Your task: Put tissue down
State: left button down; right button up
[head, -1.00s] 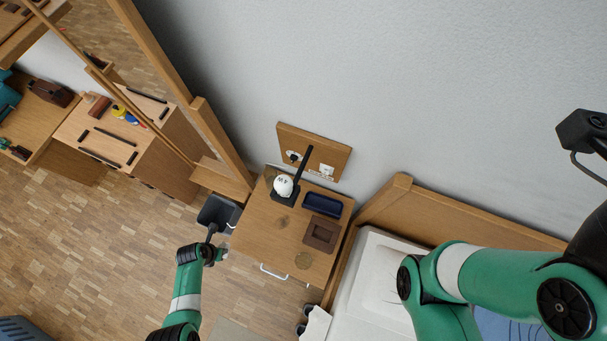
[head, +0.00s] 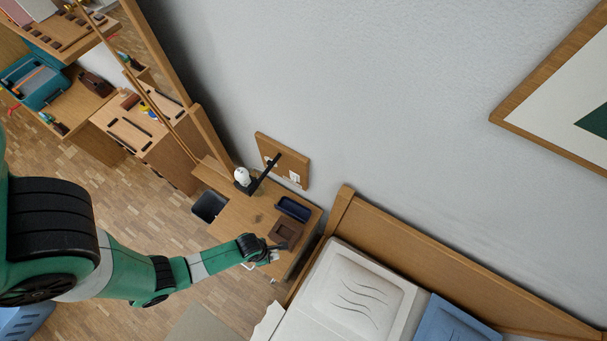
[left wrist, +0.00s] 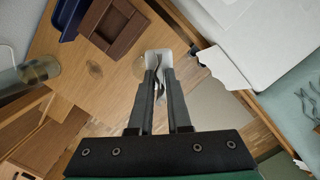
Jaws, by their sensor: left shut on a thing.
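My left gripper (head: 274,250) is over the front right part of the wooden nightstand (head: 238,218). In the left wrist view its two dark fingers (left wrist: 160,78) are close together. They are shut on a crumpled-looking white thing, which I take for the tissue (left wrist: 161,57); the fingers partly cover it. In the head view it is only a small pale patch by the fingertips. I cannot tell whether it touches the nightstand top. My right gripper is not in view.
A brown square tray (head: 285,233) and a dark blue tray (head: 293,209) lie beside the gripper. A white round object (head: 241,175) and a black stand are at the back. A dark bin (head: 208,206) is left, the bed (head: 318,267) right.

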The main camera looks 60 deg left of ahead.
pick_arm(q)
jog(key=shift+s+d+r, duration=0.2)
jog(key=shift+s+r, duration=0.5)
jog(key=shift+s, duration=0.1)
jog(key=shift+s+r+p, duration=0.15)
jog(key=shift+s+p, duration=0.1)
jog(key=shift+p, duration=0.15)
jog(key=shift+w+m, duration=0.1)
jog(key=shift+m, duration=0.2)
jog(key=w+a+f+b, duration=0.3)
jog(key=f+b, duration=0.1)
jog(key=w+a+f+b, duration=0.3)
jog(key=w+f+b, duration=0.1)
jog(key=f, duration=0.1)
jog(key=w+a+f+b, duration=0.3)
jog(key=f+b, duration=0.1)
jog(key=shift+w+a+f+b, duration=0.1)
jog(key=shift+w+f+b, duration=0.05)
jog(key=shift+w+b, duration=0.2)
jog(key=shift+s+f, duration=0.1)
jog(key=shift+f, duration=0.05)
jog(key=shift+r, duration=0.2)
jog(key=shift+f, duration=0.1)
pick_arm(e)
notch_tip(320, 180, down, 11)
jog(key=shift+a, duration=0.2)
